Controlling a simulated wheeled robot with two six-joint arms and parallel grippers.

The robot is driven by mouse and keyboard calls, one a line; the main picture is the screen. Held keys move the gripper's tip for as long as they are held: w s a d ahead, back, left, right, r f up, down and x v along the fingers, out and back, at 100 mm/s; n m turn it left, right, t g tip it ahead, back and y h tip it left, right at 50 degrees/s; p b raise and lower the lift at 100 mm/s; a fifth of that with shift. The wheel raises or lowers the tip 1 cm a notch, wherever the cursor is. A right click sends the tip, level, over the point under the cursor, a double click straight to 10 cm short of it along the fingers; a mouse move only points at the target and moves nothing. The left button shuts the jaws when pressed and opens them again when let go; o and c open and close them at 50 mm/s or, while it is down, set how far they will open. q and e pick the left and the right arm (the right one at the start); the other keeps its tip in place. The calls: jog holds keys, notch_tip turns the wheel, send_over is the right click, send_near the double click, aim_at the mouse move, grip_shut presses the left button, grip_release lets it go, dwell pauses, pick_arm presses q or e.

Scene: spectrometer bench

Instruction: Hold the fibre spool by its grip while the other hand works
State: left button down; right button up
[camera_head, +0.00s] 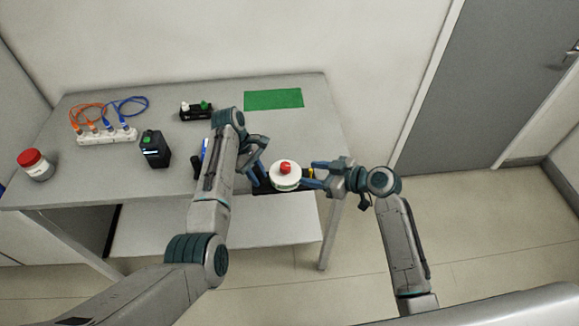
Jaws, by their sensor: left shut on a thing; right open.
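The fibre spool (287,183) is a white round body with a red knob (285,167) on top, near the table's front right edge. My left gripper (265,178) is at its left side, shut on the spool; the exact contact is partly hidden by the gripper itself. My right gripper (311,174) is open just right of the spool, its fingers pointing left toward it. A small yellow piece (308,173) shows between the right fingers; I cannot tell what it belongs to.
A dark base (262,188) lies under the spool. A green mat (273,99), a black holder with a green part (196,111), a black device (155,149), a white power strip (107,136) with orange and blue cables, and a red-lidded jar (36,165) stand on the table (180,185).

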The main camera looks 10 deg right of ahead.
aim_at(286, 166)
jog(key=w+a+f, duration=0.1)
jog(key=w+a, duration=0.1)
jog(key=w+a+f+n+g+y, duration=0.1)
jog(key=w+a, duration=0.1)
jog(key=a, duration=0.1)
jog(key=w+a+f+n+g, duration=0.1)
jog(key=w+a, duration=0.1)
jog(key=shift+w+a+f+y, duration=0.2)
jog(key=shift+w+y, duration=0.1)
jog(key=shift+y, duration=0.1)
jog(key=shift+c, duration=0.4)
jog(key=c, duration=0.9)
jog(key=m+t+h, duration=0.2)
jog(key=m+t, duration=0.1)
jog(key=shift+s+h, duration=0.1)
jog(key=shift+h, duration=0.2)
jog(key=shift+m+t+h, duration=1)
jog(key=shift+m+h, duration=0.1)
jog(key=shift+m, duration=0.2)
